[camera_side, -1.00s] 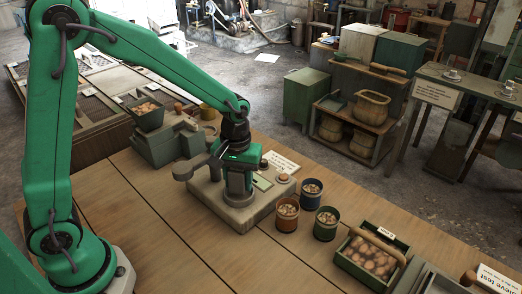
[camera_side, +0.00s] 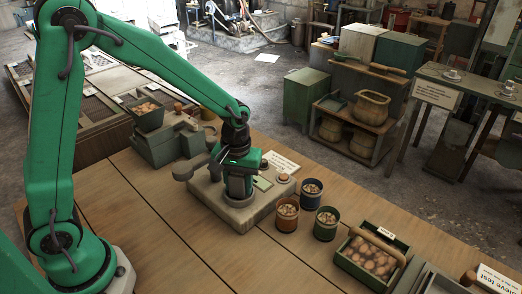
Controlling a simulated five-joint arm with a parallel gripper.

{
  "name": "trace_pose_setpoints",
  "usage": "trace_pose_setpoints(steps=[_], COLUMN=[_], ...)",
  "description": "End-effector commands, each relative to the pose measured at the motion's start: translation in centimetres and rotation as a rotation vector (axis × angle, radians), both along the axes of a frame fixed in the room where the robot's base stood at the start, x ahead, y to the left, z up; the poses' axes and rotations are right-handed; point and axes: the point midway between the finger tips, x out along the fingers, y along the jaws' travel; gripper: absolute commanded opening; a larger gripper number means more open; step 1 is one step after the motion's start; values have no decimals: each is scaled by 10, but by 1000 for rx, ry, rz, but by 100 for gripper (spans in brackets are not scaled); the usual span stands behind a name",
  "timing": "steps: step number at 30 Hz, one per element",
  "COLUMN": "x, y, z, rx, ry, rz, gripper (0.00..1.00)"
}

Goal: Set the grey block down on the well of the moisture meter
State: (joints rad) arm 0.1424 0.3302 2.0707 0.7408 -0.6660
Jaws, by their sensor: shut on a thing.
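The moisture meter (camera_side: 240,217) is a pale, worn box on the wooden bench, with a small green display (camera_side: 262,184) and a round knob on top. A dark grey curved arm (camera_side: 185,173) reaches out at its left. My gripper (camera_side: 238,170) points down over the middle of the meter, at its dark upright well (camera_side: 239,187). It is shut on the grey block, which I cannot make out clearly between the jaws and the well. I cannot tell whether the block touches the well.
Three small cups, one orange-brown (camera_side: 287,214), one blue (camera_side: 312,192) and one green (camera_side: 326,223), stand close to the meter's right. A green tray of brown pieces (camera_side: 345,260) is at front right. A grey-green machine (camera_side: 160,147) stands behind left. The front left bench is clear.

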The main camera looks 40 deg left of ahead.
Motion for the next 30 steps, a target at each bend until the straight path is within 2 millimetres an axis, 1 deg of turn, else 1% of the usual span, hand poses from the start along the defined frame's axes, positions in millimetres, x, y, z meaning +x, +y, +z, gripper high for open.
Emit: trace_pose_setpoints(steps=[30], x=[0], y=[0], z=[-11], rx=[0], ry=[0], rz=[0], gripper=[12])
